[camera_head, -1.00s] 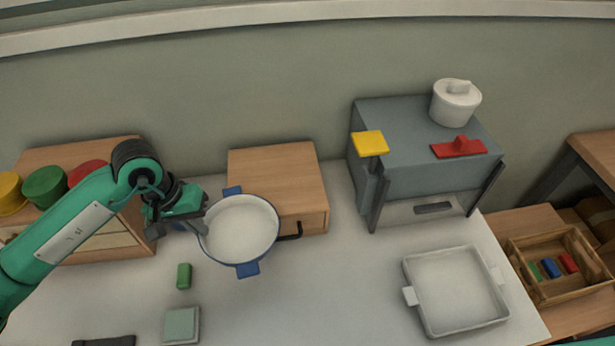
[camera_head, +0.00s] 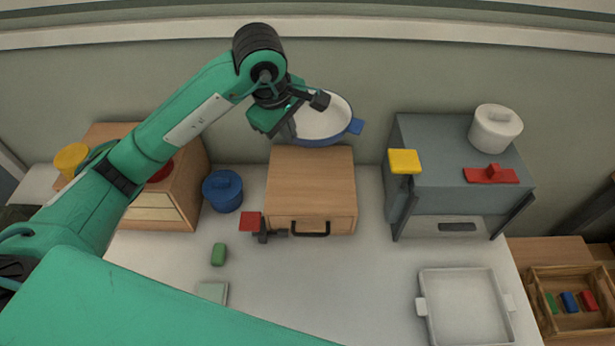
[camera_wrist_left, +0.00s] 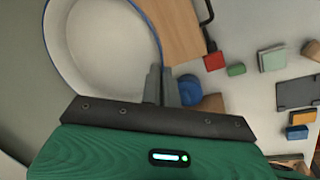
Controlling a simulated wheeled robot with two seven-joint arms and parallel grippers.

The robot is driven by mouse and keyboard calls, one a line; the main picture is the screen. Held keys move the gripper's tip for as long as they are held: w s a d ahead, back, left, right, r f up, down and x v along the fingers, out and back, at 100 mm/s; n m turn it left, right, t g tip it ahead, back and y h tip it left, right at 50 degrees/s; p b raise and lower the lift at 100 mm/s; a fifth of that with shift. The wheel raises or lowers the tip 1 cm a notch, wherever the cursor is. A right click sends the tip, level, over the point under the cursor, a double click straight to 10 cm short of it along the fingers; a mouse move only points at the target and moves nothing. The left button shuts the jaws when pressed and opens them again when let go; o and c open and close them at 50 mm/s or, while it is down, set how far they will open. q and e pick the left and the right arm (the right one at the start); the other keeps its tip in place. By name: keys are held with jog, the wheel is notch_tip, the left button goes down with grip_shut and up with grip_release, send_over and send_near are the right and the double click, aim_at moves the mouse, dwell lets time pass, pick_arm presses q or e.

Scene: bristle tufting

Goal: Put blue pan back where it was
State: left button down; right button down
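The blue pan (camera_head: 322,120), white inside with a blue rim and blue handles, is held up in the air in front of the wall, above the wooden drawer box (camera_head: 312,182). It is tilted, with its inside facing the head camera. My left gripper (camera_head: 300,104) is shut on the pan's left edge. In the left wrist view the gripper fingers (camera_wrist_left: 161,86) close on the rim of the pan (camera_wrist_left: 100,45). The pan's far side is hidden in the head view. My right gripper is not in view.
A blue lidded pot (camera_head: 222,192) stands left of the drawer box. A red-topped dark object (camera_head: 251,222) and a green block (camera_head: 218,255) lie in front. The grey oven (camera_head: 455,165) carries a white pot (camera_head: 495,128). A white tray (camera_head: 422,305) sits front right.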

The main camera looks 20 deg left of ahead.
pick_arm(q)
notch_tip(320, 180, down, 16)
jog(key=p, duration=0.4)
jog(key=shift+r, duration=0.2)
notch_tip(320, 180, down, 4)
jog(key=shift+r+p, duration=0.15)
jog(key=shift+p, duration=0.5)
jog(key=shift+f, duration=0.25)
jog(key=c, duration=2.1)
grip_release()
jog(key=shift+f, duration=0.1)
jog(key=o, duration=0.4)
jog(key=shift+s, duration=0.1)
